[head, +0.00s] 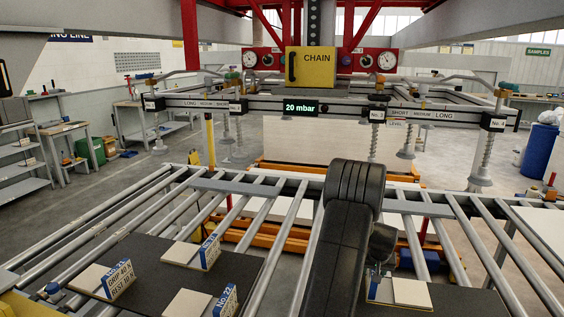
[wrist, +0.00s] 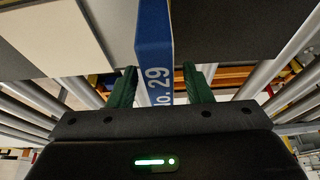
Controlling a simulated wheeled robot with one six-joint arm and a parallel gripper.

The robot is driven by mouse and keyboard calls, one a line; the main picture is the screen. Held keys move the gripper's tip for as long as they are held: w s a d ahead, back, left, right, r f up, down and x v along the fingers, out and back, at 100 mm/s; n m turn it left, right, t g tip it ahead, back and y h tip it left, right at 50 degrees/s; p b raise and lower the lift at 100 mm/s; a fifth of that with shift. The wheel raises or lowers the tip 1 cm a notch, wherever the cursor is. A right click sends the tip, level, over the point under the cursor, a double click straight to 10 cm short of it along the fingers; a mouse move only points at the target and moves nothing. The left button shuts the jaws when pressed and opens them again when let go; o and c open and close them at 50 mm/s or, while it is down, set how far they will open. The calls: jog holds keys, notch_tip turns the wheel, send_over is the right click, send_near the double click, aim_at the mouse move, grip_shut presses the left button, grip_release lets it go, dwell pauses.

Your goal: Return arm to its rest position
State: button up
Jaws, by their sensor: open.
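My gripper (wrist: 164,88) is open in the wrist view. Its two green fingers stand on either side of a blue-and-white plate marked "No. 29" (wrist: 153,40), with a gap on each side. In the head view my black arm reaches down over the roller conveyor at right of centre. Its end is low beside a small pale block with a blue edge (head: 410,292) on a dark sheet (head: 455,300). The fingertips are hard to make out there.
A second dark sheet (head: 150,262) at left carries several pale blocks with blue labels. Conveyor rollers (head: 282,232) lie around the sheets. Beyond hangs a suction beam (head: 260,104) with cups and a "20 mbar" display, under a yellow chain hoist (head: 310,68).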

jog(key=shift+x, duration=1.05)
jog(key=shift+r, duration=1)
jog(key=shift+s, duration=0.1)
